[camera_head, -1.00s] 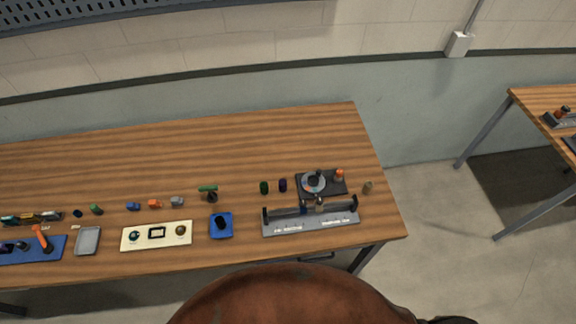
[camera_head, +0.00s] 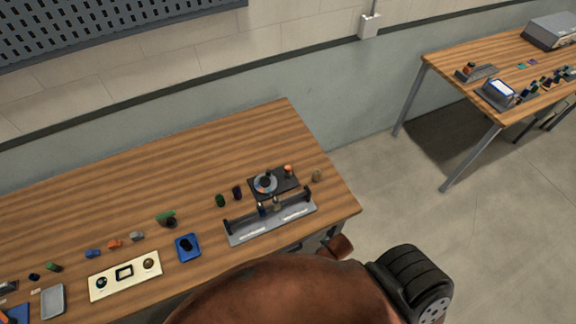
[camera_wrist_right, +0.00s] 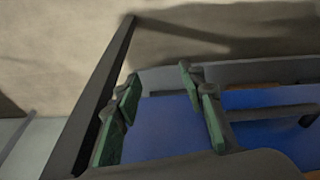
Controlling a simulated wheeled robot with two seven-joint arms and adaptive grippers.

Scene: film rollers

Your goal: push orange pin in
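An orange-topped pin or knob (camera_head: 288,170) stands at the right end of a small black device (camera_head: 290,183) with a grey round dial, near the right end of the wooden table. I cannot tell which is the task's pin. My right gripper (camera_wrist_right: 162,100) shows in the right wrist view, with its green-padded fingers spread apart and nothing between them. It is away from both orange knobs. Neither gripper shows in the head view.
A grey rack (camera_head: 272,222) stands in front of the black device. A blue tray (camera_head: 179,254) and a cream panel (camera_head: 100,291) lie further left. The second table (camera_head: 440,62) carries several items at the upper right. Open floor (camera_head: 450,225) lies between the tables.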

